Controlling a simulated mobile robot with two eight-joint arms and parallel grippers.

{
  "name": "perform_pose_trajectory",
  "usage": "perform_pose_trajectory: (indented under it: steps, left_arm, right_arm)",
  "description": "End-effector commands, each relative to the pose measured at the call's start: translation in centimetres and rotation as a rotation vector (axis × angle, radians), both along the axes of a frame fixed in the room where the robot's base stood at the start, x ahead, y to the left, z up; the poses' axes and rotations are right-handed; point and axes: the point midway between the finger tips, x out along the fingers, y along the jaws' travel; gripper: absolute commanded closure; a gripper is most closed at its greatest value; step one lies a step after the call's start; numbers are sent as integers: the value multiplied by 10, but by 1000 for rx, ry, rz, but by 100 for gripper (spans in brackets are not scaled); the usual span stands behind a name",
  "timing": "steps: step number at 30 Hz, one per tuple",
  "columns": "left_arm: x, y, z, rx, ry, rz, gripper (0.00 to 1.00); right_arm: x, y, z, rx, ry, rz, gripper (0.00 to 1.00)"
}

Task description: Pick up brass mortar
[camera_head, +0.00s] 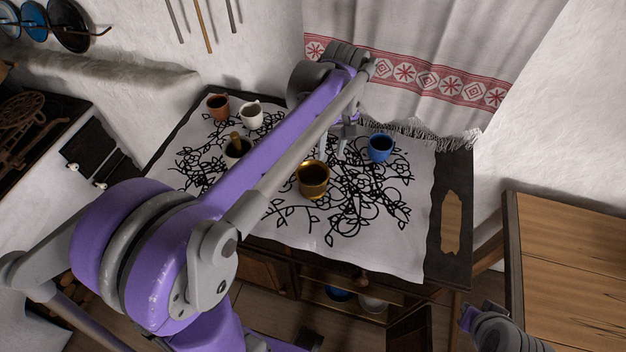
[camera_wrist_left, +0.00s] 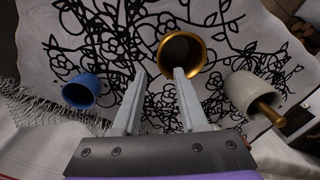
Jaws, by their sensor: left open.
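The brass mortar (camera_head: 313,187) stands upright on the patterned cloth near the middle of the table. It looks dark inside. My left gripper (camera_head: 341,138) reaches over the table from the left, its fingers pointing down beyond the mortar and to its right in the head view. It is open and empty. In the left wrist view the mortar (camera_wrist_left: 163,42) shows its gold rim just ahead of the open fingers (camera_wrist_left: 160,74), and the right finger overlaps its edge. No contact can be made out. Fingers of my right gripper do not show.
A blue cup (camera_head: 380,148) stands right of the gripper. A white mortar with a wooden pestle (camera_head: 235,138), a white mug (camera_head: 251,116) and a brown mug (camera_head: 218,107) stand left. A curtain (camera_head: 420,60) hangs behind. The cloth's front right (camera_head: 400,235) is clear.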

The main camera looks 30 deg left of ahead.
Motion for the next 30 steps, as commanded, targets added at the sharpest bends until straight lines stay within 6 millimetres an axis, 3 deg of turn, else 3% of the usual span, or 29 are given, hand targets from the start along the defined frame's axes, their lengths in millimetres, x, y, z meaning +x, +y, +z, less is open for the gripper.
perform_pose_trajectory:
  steps: [6, 14, 22, 30]
  left_arm:
    - [-1, 2, -36, 0, 3, 3, 57]
    - [-2, 3, -57, 1, 1, 2, 57]
    - [-2, 5, -95, 0, 0, 2, 57]
    - [-3, 6, -104, 0, 0, 1, 57]
  right_arm:
    - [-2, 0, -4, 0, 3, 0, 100]
    - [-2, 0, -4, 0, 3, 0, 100]
    - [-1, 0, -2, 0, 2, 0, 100]
    - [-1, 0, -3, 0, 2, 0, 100]
